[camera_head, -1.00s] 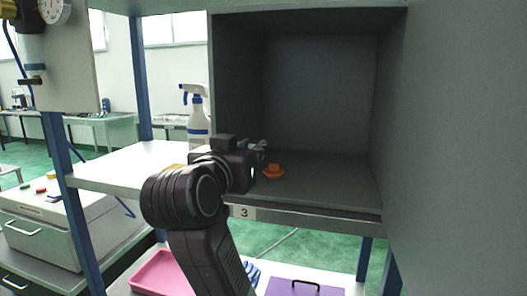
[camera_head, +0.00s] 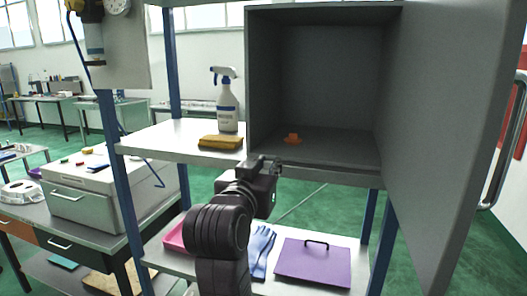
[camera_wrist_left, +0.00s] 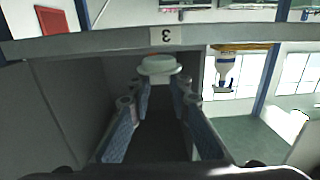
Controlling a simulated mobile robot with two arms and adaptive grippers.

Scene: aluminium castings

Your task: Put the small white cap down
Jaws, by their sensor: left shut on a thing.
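My left gripper (camera_head: 274,168) is in front of the lower front edge of the open grey compartment (camera_head: 335,80). In the left wrist view its two fingers (camera_wrist_left: 158,88) are shut on the small white cap (camera_wrist_left: 158,66), a pale round piece at the fingertips. The cap shows close to the compartment's front edge, below the label 3 in that picture; I cannot tell whether it touches anything else. In the head view the cap cannot be made out. My right gripper is in neither view.
An orange piece (camera_head: 293,139) sits on the compartment floor, with bare floor around it. The open door (camera_head: 455,120) stands at the right. A spray bottle (camera_head: 227,105) and a yellow sponge (camera_head: 220,142) are on the shelf at left. A purple board (camera_head: 314,264) and blue gloves (camera_head: 261,250) lie below.

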